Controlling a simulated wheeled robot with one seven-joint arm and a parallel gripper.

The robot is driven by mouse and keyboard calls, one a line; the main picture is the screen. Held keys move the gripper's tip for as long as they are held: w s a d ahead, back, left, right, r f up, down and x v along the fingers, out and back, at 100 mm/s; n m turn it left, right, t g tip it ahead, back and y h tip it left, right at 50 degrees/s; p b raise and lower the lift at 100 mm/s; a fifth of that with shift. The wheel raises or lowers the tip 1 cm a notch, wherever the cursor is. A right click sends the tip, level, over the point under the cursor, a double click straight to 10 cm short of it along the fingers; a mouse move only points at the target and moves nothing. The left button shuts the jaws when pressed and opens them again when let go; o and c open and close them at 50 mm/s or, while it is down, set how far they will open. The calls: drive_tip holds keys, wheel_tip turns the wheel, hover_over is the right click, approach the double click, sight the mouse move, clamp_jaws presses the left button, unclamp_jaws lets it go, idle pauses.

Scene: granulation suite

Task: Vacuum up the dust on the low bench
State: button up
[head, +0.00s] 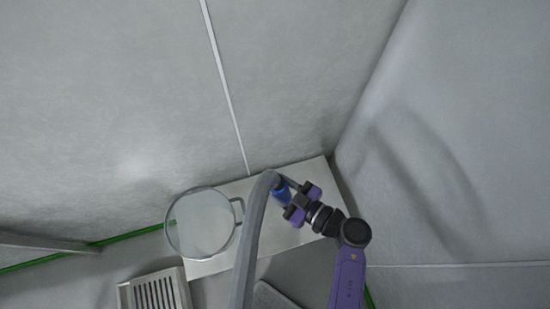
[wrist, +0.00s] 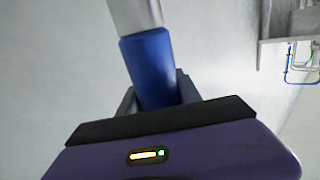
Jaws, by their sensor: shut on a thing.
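The low bench (head: 210,266) is a pale slab against the wall in the head view. My purple gripper (head: 287,193) is over its right part, shut on the blue grip (head: 281,190) of a vacuum wand. A thick grey hose (head: 249,245) arches from near the grip down to the bottom edge. In the wrist view the blue grip (wrist: 151,68) sits between my fingers, with a light grey tube (wrist: 135,14) beyond it. The wand's mouth is hidden, so I cannot tell whether it touches the bench. I cannot make out any dust.
A round, pale pan with a metal rim and side handle (head: 200,224) is at the bench's left end. A slatted grey box (head: 155,291) stands in front. Walls close in behind and to the right. A shelf (wrist: 284,47) with blue tubing shows in the wrist view.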

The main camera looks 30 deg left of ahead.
drive_tip(key=w+a+b, duration=0.4)
drive_tip(key=w+a, duration=0.4)
drive_tip(key=a, duration=0.2)
drive_tip(key=shift+w+a, duration=0.25)
drive_tip(key=shift+a, duration=0.1)
idle(1.1)
idle(0.8)
wheel_tip(320, 180, up, 8)
drive_tip(key=p, duration=0.4)
idle(0.4)
drive_tip(key=shift+d, duration=0.15)
idle(0.3)
